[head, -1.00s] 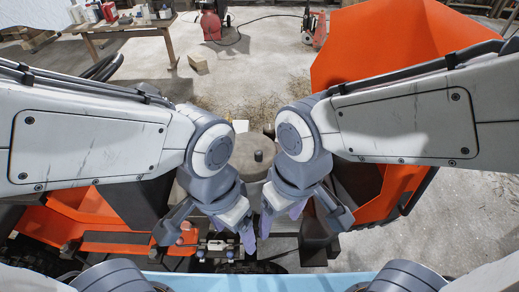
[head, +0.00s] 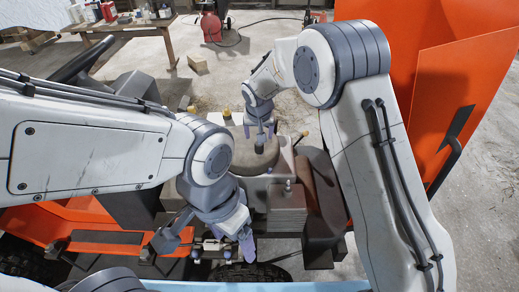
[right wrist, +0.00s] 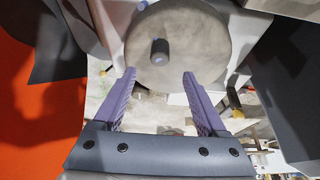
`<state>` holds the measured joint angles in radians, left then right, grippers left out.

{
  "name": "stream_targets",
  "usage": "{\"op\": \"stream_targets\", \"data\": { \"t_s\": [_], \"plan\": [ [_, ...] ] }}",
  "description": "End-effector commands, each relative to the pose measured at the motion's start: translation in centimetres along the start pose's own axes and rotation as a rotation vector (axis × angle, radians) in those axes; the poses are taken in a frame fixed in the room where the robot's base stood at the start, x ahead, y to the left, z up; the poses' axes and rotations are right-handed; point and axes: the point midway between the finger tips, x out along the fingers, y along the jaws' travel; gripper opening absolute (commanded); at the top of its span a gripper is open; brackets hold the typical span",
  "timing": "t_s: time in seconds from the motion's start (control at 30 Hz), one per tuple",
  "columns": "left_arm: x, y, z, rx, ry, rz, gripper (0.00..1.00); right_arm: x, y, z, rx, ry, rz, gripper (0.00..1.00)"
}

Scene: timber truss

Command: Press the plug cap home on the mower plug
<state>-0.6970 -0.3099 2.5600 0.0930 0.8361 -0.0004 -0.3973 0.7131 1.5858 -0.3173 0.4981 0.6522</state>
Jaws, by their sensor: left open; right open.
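A small upright grey post (head: 289,185) stands on a grey finned block (head: 287,204) in the middle of the orange mower; it looks like the plug, but I cannot tell whether a cap is on it. My right gripper (head: 259,131) is open and empty above the round grey engine cover (head: 240,163), near its dark knob (head: 259,146). In the right wrist view the open purple fingers (right wrist: 159,82) point at the cover (right wrist: 200,45), and the knob (right wrist: 160,50) lies between their tips. My left gripper (head: 205,241) is open, low at the mower's near side, left of the block.
Orange mower panels stand at left (head: 50,222) and right (head: 465,85). A small row of fittings (head: 213,246) lies by my left gripper. At the back are a wooden table (head: 130,25) with bottles, a red canister (head: 210,27) and open concrete floor.

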Motion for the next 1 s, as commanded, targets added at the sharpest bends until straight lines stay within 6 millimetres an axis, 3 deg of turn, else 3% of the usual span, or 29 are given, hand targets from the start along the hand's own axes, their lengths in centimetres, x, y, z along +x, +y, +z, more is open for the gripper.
{"op": "stream_targets", "data": {
  "t_s": [0.1,0.33,0.6,0.9,0.93,1.0],
  "plan": [
    [-0.1,0.0,0.0,0.0,0.0,0.0,0.79,1.9,0.0,0.1,0.0,-0.003,0.001,0.75],
    [-0.2,0.0,0.0,0.0,0.0,0.0,0.79,3.6,0.0,0.1,-0.001,-0.002,0.0,0.75],
    [-0.5,0.0,0.0,0.0,0.0,0.0,0.79,7.5,0.1,0.2,-0.001,-0.003,0.0,0.75],
    [-0.5,0.0,0.0,0.0,0.0,0.0,0.79,8.2,0.1,0.2,-0.001,-0.001,-0.001,0.75],
    [-0.5,0.0,0.0,0.0,0.0,0.0,0.79,8.2,0.1,0.2,-0.001,-0.001,-0.001,0.71],
    [-0.5,0.0,0.0,0.0,0.0,0.0,0.79,8.2,0.1,0.2,-0.001,-0.001,-0.001,0.44]
  ]
}}
